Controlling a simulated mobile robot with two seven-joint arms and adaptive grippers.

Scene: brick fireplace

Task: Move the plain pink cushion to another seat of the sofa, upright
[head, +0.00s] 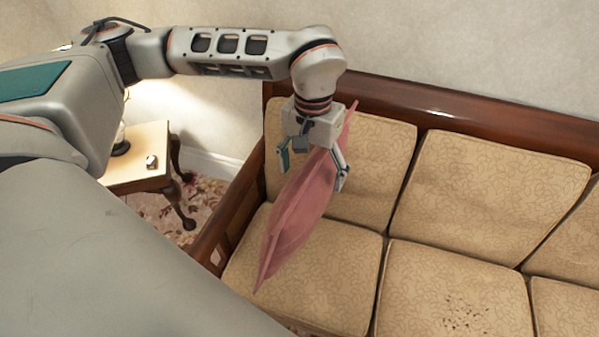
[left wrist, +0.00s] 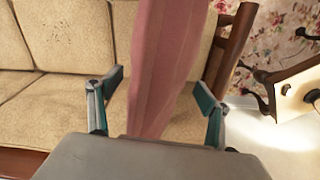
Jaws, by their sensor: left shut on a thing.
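The plain pink cushion (head: 300,210) hangs edge-on and tilted from my left gripper (head: 313,168), over the leftmost seat of the sofa in the head view. Its upper part is between the two fingers, and my left gripper is shut on it. In the left wrist view the cushion (left wrist: 168,60) runs up between the fingers (left wrist: 158,112). The sofa (head: 460,270) has tan patterned seat and back cushions in a dark wooden frame. I cannot tell whether the cushion's lower corner touches the seat. My right gripper is not in view.
The sofa's wooden left arm (head: 232,215) stands close to the pink cushion. A small side table (head: 140,165) with a little object on it is left of the sofa. The middle seat (head: 455,290) is bare except for dark specks. A wall rises behind the sofa.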

